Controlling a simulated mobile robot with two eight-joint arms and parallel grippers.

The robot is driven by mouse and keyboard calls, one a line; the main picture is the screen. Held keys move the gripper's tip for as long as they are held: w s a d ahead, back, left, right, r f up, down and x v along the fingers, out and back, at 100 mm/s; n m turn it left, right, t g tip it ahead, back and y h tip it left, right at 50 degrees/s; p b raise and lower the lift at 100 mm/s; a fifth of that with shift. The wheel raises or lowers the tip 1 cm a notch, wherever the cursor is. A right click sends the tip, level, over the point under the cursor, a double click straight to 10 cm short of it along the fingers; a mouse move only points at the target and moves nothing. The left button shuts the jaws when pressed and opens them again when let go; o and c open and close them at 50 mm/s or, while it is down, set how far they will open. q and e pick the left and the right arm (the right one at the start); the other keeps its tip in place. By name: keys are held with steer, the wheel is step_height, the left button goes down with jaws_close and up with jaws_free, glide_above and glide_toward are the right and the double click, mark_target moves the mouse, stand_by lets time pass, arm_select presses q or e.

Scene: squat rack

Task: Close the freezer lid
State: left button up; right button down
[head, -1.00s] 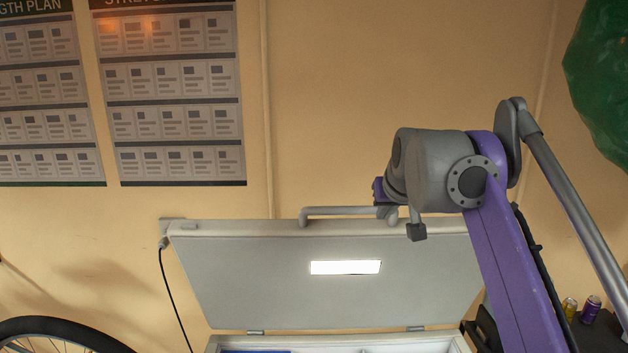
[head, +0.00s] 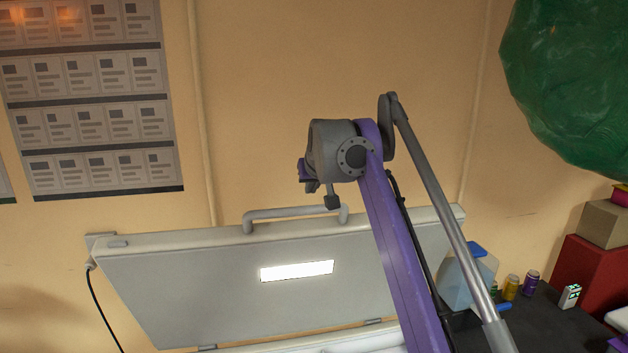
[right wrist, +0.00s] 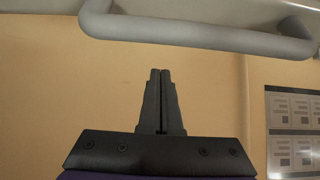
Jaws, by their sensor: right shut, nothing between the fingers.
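The freezer lid (head: 200,290) stands raised in the head view, tilted back near the wall, with a lit white strip on its inner face. A grey bar handle (head: 290,213) runs along its top edge. The freezer body (head: 330,345) shows only as a rim at the bottom. My right gripper (head: 309,184) is above the lid's top edge, near the handle's right end, mostly hidden by its wrist. In the right wrist view the gripper (right wrist: 160,75) is shut and empty; the handle (right wrist: 200,35) lies across the picture beyond its fingertips. My left gripper is out of view.
To the right, a dark table (head: 545,325) holds a jug (head: 468,280), several small cans (head: 531,284) and a red box (head: 590,275). A green bag-like mass (head: 570,90) hangs at upper right. Posters (head: 90,100) cover the wall at left. The wall above the lid is clear.

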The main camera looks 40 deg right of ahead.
steer(key=s, duration=0.1)
steer(key=s+a, duration=0.1)
steer(key=s+f, duration=0.1)
steer(key=shift+a+f, duration=0.1)
steer(key=shift+a, duration=0.2)
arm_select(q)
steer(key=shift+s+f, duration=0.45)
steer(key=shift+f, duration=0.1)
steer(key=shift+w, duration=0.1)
arm_select(e)
steer(key=shift+w+f, duration=0.1)
steer(key=shift+w, duration=0.05)
arm_select(q)
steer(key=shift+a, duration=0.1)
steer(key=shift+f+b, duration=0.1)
steer(key=shift+b, duration=0.2)
arm_select(e)
steer(key=shift+s, duration=0.2)
